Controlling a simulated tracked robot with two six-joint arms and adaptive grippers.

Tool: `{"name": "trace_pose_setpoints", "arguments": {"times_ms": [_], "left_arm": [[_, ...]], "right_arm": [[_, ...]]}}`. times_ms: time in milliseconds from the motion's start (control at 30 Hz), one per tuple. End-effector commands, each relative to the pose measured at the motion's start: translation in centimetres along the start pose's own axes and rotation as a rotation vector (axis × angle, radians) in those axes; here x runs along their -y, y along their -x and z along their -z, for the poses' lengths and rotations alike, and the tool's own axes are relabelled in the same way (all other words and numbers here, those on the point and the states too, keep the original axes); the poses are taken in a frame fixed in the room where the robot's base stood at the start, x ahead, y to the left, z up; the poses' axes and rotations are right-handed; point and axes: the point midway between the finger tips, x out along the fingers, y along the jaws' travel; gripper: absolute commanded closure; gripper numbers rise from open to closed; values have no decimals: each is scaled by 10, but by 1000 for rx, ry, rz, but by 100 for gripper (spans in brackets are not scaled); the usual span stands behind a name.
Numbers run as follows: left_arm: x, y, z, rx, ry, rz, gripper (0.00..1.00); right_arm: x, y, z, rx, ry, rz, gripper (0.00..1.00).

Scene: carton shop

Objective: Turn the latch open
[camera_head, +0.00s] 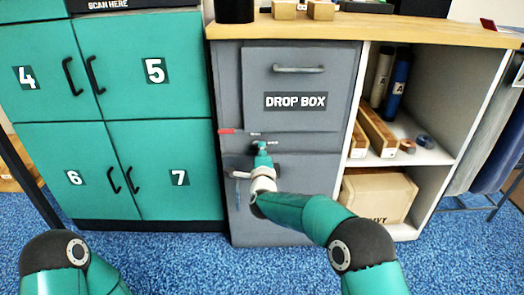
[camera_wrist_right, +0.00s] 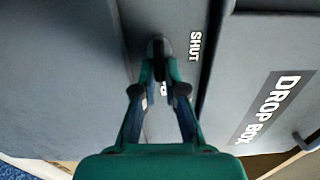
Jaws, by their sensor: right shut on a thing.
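The latch (camera_wrist_right: 158,48) is a dark lever on a round grey base, on the grey front of the drop box cabinet. In the right wrist view, my right gripper (camera_wrist_right: 160,78) has its fingertips closed together on the lever. A white "SHUT" label (camera_wrist_right: 195,45) is beside the latch, and a second label is mostly hidden behind the fingers. In the head view, my right gripper (camera_head: 262,148) is at the cabinet front, below the "DROP BOX" sign (camera_head: 296,101), and the latch is hidden there. My left arm shows at the lower left, but its gripper is out of view.
A drawer handle (camera_head: 299,69) sticks out above the sign. Teal lockers (camera_head: 160,170) with black handles stand to the left. Open shelves (camera_head: 430,150) to the right hold tubes, long boxes and a carton (camera_head: 380,195). A small red piece (camera_head: 228,131) shows left of my right gripper.

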Motion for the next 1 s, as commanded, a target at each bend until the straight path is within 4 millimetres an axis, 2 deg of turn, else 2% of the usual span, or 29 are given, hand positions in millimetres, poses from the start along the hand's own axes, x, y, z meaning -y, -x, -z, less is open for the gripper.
{"name": "trace_pose_setpoints", "arguments": {"times_ms": [33,333,367,500,833,1000], "left_arm": [[0,0,0,0,0,0,60],[0,0,0,0,0,0,60],[0,0,0,0,0,0,60],[0,0,0,0,0,0,60],[0,0,0,0,0,0,60],[0,0,0,0,0,0,60]], "right_arm": [[2,-2,7,-13,-9,5,100],[1,-2,7,-14,-11,4,100],[1,-2,7,-14,-11,4,86],[1,-2,7,-13,-10,4,65],[0,0,3,-6,-6,1,65],[0,9,2,-4,-6,-1,65]]}}
